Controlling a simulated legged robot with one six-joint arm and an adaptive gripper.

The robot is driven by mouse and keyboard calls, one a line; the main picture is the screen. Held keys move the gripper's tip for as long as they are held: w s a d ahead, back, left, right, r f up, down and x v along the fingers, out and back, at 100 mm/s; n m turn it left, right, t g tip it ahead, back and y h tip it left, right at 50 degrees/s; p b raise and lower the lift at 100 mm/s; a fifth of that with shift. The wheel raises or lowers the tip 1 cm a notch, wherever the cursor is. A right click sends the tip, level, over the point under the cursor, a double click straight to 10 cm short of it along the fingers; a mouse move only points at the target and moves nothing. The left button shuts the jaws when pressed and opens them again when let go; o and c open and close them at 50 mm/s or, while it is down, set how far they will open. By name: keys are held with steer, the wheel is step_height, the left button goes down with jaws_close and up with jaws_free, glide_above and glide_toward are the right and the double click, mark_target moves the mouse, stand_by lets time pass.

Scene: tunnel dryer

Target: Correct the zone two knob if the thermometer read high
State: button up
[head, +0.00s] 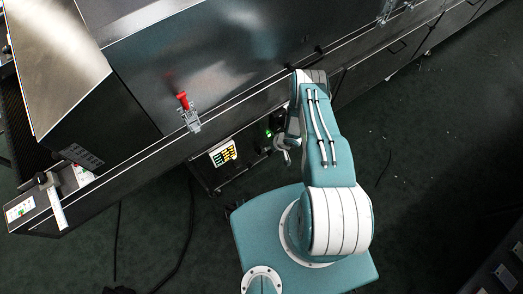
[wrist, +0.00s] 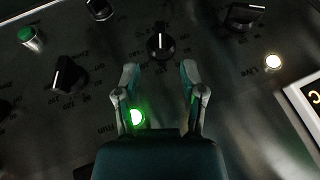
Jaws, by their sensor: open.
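In the wrist view my gripper (wrist: 159,72) is open and empty, its two fingers pointing at a dark control panel. A black knob with a white pointer line (wrist: 160,46) stands just beyond and between the fingertips; I see no contact. More black knobs sit at left (wrist: 68,75), upper left (wrist: 100,8) and upper right (wrist: 245,15). The labels are too small to tell which is zone two. In the head view my gripper (head: 285,150) is by the panel under the dryer. No thermometer can be made out for certain.
A green lamp (wrist: 137,117) glows near the left finger, and a white lamp (wrist: 273,61) is lit at right. A green button (wrist: 30,38) is at far left. A white-framed display (wrist: 305,100) is cut off at the right edge. A red-handled clamp (head: 187,112) sits on the dryer.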

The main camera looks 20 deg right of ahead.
mark_target(260, 151)
steer(key=x, duration=0.6)
steer(key=shift+a+f, duration=0.15)
steer(key=shift+f, duration=0.1)
steer(key=shift+w, duration=0.1)
jaws_close()
